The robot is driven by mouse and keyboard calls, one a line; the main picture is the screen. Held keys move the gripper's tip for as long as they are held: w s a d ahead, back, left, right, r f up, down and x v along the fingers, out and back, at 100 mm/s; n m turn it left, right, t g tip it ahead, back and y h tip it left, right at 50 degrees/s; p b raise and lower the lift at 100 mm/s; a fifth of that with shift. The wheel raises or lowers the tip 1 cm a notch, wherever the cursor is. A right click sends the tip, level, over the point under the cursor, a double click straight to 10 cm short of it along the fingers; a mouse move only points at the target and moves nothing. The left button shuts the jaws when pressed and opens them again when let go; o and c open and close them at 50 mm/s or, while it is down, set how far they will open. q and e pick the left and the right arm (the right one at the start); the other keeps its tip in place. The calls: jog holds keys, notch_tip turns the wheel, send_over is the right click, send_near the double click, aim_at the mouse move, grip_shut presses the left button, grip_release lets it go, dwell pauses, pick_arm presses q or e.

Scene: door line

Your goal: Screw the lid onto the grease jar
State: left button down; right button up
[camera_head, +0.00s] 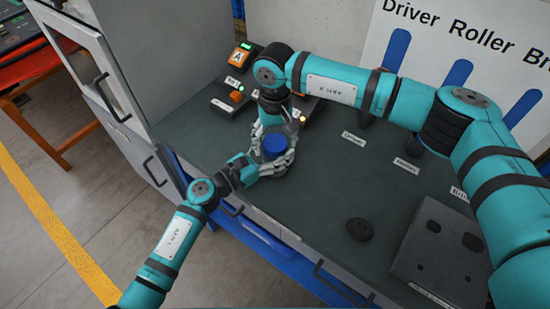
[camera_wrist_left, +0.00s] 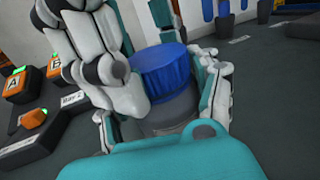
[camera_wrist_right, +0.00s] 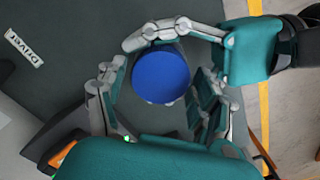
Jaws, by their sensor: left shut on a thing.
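The grease jar, a grey body (camera_wrist_left: 170,118) with a blue ribbed lid (camera_wrist_left: 160,70) on top, stands upright near the table's front edge. The lid also shows in the head view (camera_head: 275,145) and from above in the right wrist view (camera_wrist_right: 161,75). My left gripper (camera_head: 277,165) is shut around the jar body from the front, below the lid. My right gripper (camera_wrist_right: 155,82) comes from above, its fingers spread on either side of the lid, with gaps visible between fingers and lid.
A black round disc (camera_head: 359,229) lies on the dark table (camera_head: 310,200). A grey box with dark openings (camera_head: 440,252) stands at the right. Button boxes, one marked A (camera_head: 239,56), stand behind the jar. A grey cabinet (camera_head: 90,60) is at the left. The table middle is clear.

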jog(key=shift+o, duration=0.5)
jog(key=shift+r, duration=2.25)
jog(key=shift+c, duration=0.2)
notch_tip(320, 180, up, 4)
jog(key=shift+f, duration=0.2)
jog(key=shift+f, duration=0.1)
jog(key=shift+f, duration=4)
